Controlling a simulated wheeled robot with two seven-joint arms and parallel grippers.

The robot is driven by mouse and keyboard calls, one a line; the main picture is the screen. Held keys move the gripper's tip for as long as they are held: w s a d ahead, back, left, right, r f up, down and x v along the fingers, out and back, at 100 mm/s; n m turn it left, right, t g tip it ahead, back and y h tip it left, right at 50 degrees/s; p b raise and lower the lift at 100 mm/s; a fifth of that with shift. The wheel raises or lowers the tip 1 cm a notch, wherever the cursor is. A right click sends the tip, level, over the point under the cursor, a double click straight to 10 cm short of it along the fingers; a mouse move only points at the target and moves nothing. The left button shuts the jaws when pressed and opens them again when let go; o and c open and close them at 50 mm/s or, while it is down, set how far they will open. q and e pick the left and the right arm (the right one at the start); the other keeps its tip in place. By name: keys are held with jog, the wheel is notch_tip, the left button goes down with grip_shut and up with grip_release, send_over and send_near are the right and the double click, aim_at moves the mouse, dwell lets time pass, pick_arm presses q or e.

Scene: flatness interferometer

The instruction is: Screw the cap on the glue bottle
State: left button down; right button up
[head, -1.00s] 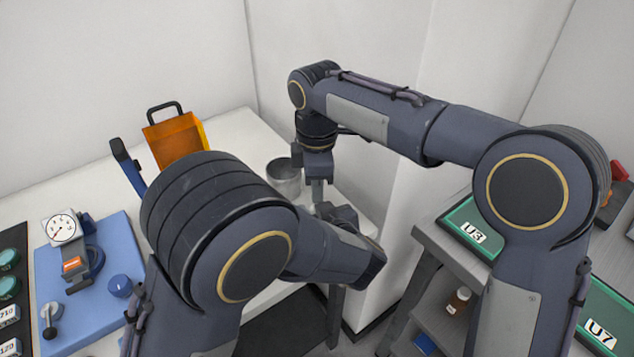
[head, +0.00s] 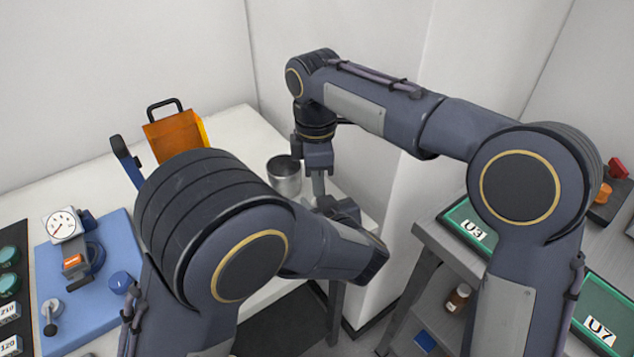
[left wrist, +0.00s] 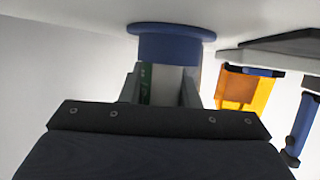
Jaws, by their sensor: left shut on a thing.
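In the left wrist view my left gripper (left wrist: 160,88) is shut on a pale thing with a green label, which I take to be the glue bottle (left wrist: 147,84). A blue round flanged piece (left wrist: 170,45) shows right beyond the fingers, at the white surface. In the head view my left gripper (head: 328,205) is mostly hidden by its own arm, and the bottle is hidden. My right gripper (head: 319,186) points down just above my left gripper. Its jaw gap cannot be made out. I cannot make out the cap.
A metal cup (head: 284,178) stands just left of my right gripper. A blue plate (head: 105,300) with a dial gauge (head: 62,225) is at left. A grey shelf unit (head: 432,232) with an amber bottle (head: 458,297) is at right.

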pick_arm(q)
jog(key=shift+s+a+f, duration=0.1)
jog(key=shift+a+f, duration=0.3)
jog(key=shift+f, duration=0.45)
pick_arm(e)
jog(key=shift+o, duration=0.3)
jog(key=r, duration=0.2)
jog(key=shift+s+a+r, duration=0.2)
jog(key=shift+s+r, duration=0.1)
jog(key=shift+r, duration=0.1)
pick_arm(q)
jog(key=shift+d, duration=0.1)
pick_arm(e)
jog(key=shift+d+r, duration=0.15)
jog(key=shift+r, duration=0.05)
jog(key=shift+w, duration=0.1)
jog(key=o, duration=0.6)
jog(key=shift+f, duration=0.1)
jog(key=shift+c, duration=0.2)
pick_arm(q)
jog(key=shift+r, duration=0.1)
pick_arm(e)
notch_tip(320, 180, up, 8)
jog(key=shift+w, duration=0.1)
